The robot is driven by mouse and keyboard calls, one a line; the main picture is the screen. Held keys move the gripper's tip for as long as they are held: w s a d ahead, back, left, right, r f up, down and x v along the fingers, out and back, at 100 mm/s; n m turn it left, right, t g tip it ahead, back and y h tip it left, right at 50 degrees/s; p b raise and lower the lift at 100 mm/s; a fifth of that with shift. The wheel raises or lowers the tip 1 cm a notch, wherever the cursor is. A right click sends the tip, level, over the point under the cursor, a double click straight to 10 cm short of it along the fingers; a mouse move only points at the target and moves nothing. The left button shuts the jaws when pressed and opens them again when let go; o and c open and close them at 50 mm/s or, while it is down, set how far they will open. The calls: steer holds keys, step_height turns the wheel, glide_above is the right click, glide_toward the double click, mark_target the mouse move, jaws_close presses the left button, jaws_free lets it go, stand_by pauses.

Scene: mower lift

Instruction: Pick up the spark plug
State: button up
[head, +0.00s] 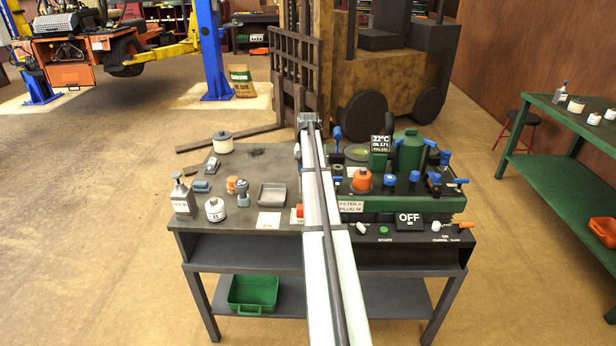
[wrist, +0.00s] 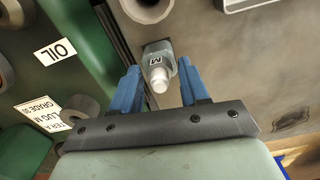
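The spark plug (wrist: 156,53) is a small grey body with a white tip and a label reading M, seen in the wrist view. My gripper (wrist: 159,67) is open, with one blue finger on each side of the plug. Gaps show between the fingers and the plug, and I see no contact. How deep the plug sits between the fingers is hard to tell. In the head view my arm runs over the middle of the workbench (head: 252,233); I cannot make out the fingers or this plug there.
A green test unit (head: 412,206) with blue knobs and an orange cap stands right of my arm. Jars, a bottle (head: 182,197) and a small grey tray (head: 272,194) stand on the left. A green bin (head: 252,292) is on the lower shelf. A forklift stands behind.

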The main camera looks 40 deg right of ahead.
jaws_close()
steer(key=shift+r, duration=0.1)
steer(key=shift+r, duration=0.35)
steer(key=r, duration=0.8)
steer(key=shift+s+d+r, duration=0.1)
steer(key=shift+d+r, duration=0.1)
steer(key=shift+r, duration=0.05)
steer(key=s+d+r, duration=0.2)
steer(key=s+d, duration=0.4)
steer(key=d, duration=0.2)
steer(key=shift+s+d+r, duration=0.35)
steer(key=shift+r, duration=0.05)
